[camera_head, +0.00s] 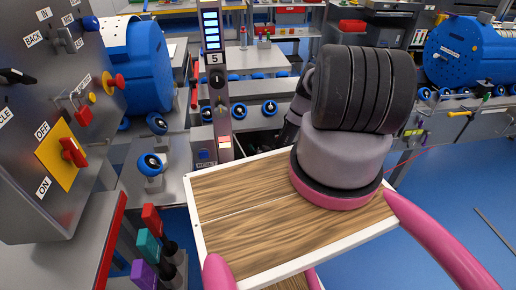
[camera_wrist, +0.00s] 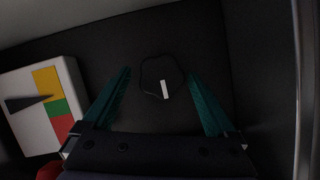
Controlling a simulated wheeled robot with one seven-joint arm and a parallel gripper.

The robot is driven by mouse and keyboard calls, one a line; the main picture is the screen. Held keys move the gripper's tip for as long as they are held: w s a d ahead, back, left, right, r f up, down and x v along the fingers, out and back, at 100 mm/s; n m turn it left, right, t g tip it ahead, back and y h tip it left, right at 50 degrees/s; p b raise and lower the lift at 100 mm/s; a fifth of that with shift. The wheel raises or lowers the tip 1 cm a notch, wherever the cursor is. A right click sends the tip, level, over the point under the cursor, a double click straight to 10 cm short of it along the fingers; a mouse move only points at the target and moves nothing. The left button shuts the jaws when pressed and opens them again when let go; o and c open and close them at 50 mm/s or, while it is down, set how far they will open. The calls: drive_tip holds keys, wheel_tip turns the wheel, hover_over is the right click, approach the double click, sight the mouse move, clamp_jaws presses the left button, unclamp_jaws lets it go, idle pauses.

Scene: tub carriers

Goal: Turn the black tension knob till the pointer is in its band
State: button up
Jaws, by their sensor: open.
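The black tension knob (camera_wrist: 152,83) shows in the wrist view as a dark rounded outline with a white mark on it, against a dark panel. My gripper (camera_wrist: 159,74) is open, with one teal finger on each side of the knob and a gap on both sides. Whether the fingers reach down around it is hard to tell in the dark. A white gauge (camera_wrist: 30,125) at the left has yellow, green and red bands. Its dark pointer (camera_wrist: 27,102) has its tip on the yellow, close to the green. In the head view my gripper is hidden behind my arm.
In the wrist view a red round part (camera_wrist: 49,171) shows below the gauge, and a pale metal edge runs down the right. In the head view a grey switch panel (camera_head: 50,115) stands at the left, beside a post with a lit display (camera_head: 211,30).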

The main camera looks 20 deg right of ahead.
drive_tip(key=shift+w+f, duration=0.2)
drive_tip(key=shift+w, duration=0.4)
drive_tip(key=c, duration=1.4)
drive_tip(key=shift+d, duration=0.1)
drive_tip(key=m+y, duration=0.1)
drive_tip(key=m+t+y, duration=0.1)
drive_tip(key=m, duration=0.1)
drive_tip(key=shift+s+d+f+m, duration=0.1)
drive_tip(key=shift+f+m, duration=0.05)
drive_tip(key=shift+m, duration=0.15)
drive_tip(key=m+t+y, duration=0.1)
drive_tip(key=m, duration=0.2)
drive_tip(key=shift+y, duration=0.4)
drive_tip(key=shift+f+m+t, duration=0.1)
drive_tip(key=shift+m+t, duration=0.3)
drive_tip(key=shift+m, duration=0.6)
